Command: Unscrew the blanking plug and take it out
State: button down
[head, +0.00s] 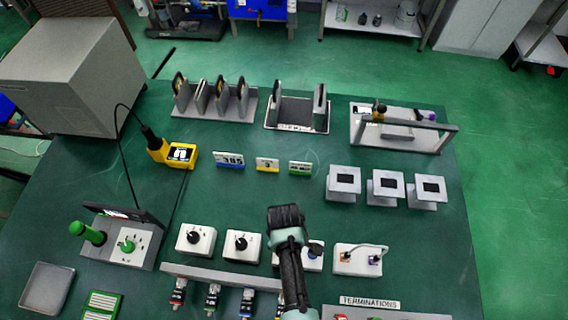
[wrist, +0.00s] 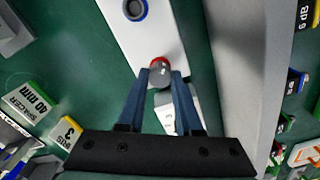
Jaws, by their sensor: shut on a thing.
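The blanking plug (wrist: 161,78) is a short grey cylinder with a red ring at its far end. In the wrist view it stands between my gripper's two blue-grey fingers (wrist: 163,84), which are shut on it. It is at a white box (wrist: 145,38) whose other port has a blue ring (wrist: 135,9). I cannot tell whether the plug is still seated in the box. In the head view my gripper (head: 285,215) and arm cover the left part of this white box (head: 312,263), and the plug is hidden.
White boxes with black knobs (head: 196,239) stand to the left; a box with a looped cable (head: 358,260) stands to the right. A grey rack (head: 230,278) is in front. Small labels (head: 267,164) and grey stands (head: 344,182) are behind.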

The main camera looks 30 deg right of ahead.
jog(key=shift+n, duration=0.7)
jog(key=c, duration=0.6)
grip_release()
jog(key=shift+o, duration=0.2)
jog(key=shift+r, duration=0.1)
notch_tip(320, 180, up, 13)
